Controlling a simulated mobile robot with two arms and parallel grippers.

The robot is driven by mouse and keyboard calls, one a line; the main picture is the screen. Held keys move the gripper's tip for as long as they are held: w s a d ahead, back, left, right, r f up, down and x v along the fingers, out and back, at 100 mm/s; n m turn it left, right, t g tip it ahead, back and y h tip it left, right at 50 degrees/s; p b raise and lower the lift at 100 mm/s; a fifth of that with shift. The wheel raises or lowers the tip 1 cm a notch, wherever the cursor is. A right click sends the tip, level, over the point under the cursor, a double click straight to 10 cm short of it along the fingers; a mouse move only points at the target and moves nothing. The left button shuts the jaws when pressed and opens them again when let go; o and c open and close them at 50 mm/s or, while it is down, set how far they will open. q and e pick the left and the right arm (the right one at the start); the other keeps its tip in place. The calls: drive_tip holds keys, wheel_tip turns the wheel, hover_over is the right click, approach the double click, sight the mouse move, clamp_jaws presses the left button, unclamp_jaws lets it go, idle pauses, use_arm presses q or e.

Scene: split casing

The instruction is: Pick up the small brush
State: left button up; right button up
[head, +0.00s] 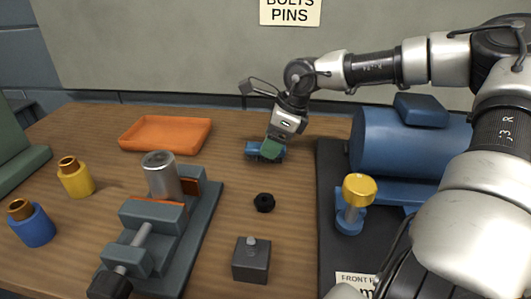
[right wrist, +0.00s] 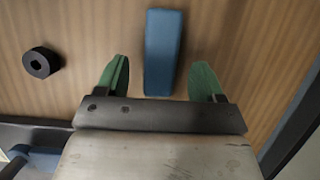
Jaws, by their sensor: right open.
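I cannot tell how far the fingertips are above the table. My left gripper is not in view.
A black nut (head: 264,202) lies nearer the front, also seen in the right wrist view (right wrist: 41,62). A grey vise (head: 190,238) holding a metal cylinder (head: 160,175) stands left. A blue motor casing (head: 395,145) on a dark mat is right. An orange tray (head: 166,133) lies behind.

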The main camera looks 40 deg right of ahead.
drive_tip(key=shift+x, duration=1.3)
drive_tip(key=c, duration=1)
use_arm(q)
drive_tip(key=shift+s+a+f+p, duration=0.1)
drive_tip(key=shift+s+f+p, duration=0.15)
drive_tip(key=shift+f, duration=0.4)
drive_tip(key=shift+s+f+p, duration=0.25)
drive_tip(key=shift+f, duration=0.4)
use_arm(e)
drive_tip(key=shift+r, duration=5.05)
